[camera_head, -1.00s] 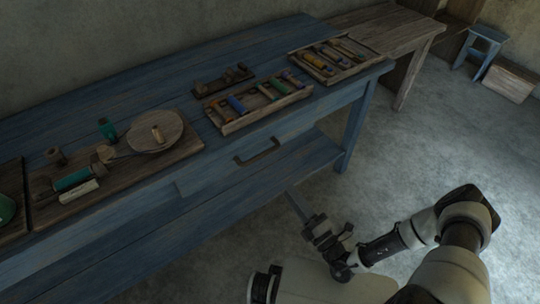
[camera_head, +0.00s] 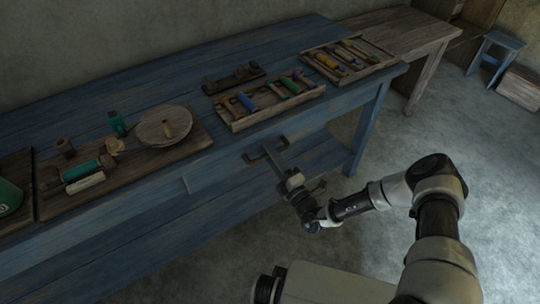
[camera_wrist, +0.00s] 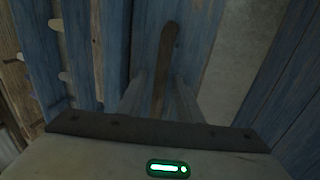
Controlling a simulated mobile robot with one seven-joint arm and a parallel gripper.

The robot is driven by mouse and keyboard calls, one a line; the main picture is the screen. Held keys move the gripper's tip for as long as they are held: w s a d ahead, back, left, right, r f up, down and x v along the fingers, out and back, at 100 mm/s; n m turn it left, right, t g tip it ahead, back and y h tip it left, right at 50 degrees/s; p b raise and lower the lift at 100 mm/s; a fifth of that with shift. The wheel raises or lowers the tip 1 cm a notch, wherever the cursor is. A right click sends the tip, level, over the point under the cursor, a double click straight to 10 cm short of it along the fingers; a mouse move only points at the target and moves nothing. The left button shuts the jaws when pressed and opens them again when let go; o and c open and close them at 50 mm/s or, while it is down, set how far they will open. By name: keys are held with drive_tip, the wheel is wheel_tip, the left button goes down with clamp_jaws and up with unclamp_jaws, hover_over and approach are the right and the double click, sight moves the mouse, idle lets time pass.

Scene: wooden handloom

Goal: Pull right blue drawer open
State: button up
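The blue drawer (camera_head: 215,174) is set in the front of the blue table and looks shut. Its dark bar handle (camera_head: 250,158) sticks out from the front. My gripper (camera_head: 275,160) reaches up to the handle from the front right. In the wrist view the handle (camera_wrist: 170,42) runs lengthwise between the two fingers of my gripper (camera_wrist: 166,78). The fingers stand apart on either side of it, with narrow gaps showing. Whether either finger touches the handle further in is hard to see.
On the blue tabletop (camera_head: 165,82) stand two wooden trays of spools (camera_head: 238,124) (camera_head: 312,56) and a board with a round disc (camera_head: 163,126). A lower shelf (camera_head: 335,155) runs beneath. The grey floor (camera_head: 350,240) in front is clear apart from my own body.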

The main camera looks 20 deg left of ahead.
drive_tip(key=shift+a, duration=0.1)
clamp_jaws()
idle(0.3)
